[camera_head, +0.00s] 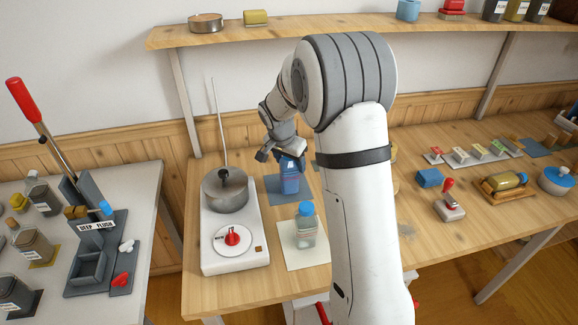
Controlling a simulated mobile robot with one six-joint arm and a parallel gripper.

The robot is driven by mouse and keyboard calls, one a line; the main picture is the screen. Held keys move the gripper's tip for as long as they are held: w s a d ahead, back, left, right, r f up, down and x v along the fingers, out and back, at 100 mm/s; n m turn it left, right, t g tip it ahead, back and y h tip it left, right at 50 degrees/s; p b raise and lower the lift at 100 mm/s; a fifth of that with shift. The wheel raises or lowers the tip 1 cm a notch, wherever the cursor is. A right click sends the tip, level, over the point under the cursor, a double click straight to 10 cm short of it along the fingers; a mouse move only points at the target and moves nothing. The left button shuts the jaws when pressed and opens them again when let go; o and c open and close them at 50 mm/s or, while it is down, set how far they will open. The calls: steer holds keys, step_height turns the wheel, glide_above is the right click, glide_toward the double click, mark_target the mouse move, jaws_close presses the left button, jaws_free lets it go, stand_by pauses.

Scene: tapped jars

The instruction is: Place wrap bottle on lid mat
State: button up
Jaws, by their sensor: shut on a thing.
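A bottle with a blue wrap (290,182), apparently the wrap bottle, is upright in the jaws of my gripper (283,158). My gripper is shut on its upper part, which is partly hidden by the jaws. The bottle is over a blue-grey mat (273,191); I cannot tell whether it touches the mat. A cream mat (291,261) lies nearer on the wooden table, with a clear blue-capped bottle (305,230) upright on it. No label shows which one is the lid mat.
A white hotplate (235,260) with a grey pot (225,190) and a tall rod stands left of the mats. My arm hides the table right of them. A red-handled press (95,225) stands on the left table. A shelf (340,30) runs above the back.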

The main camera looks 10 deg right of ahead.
step_height(320, 180, down, 2)
steer(key=shift+f, duration=0.1)
steer(key=o, duration=0.7)
steer(key=shift+f, duration=0.1)
steer(key=o, duration=0.5)
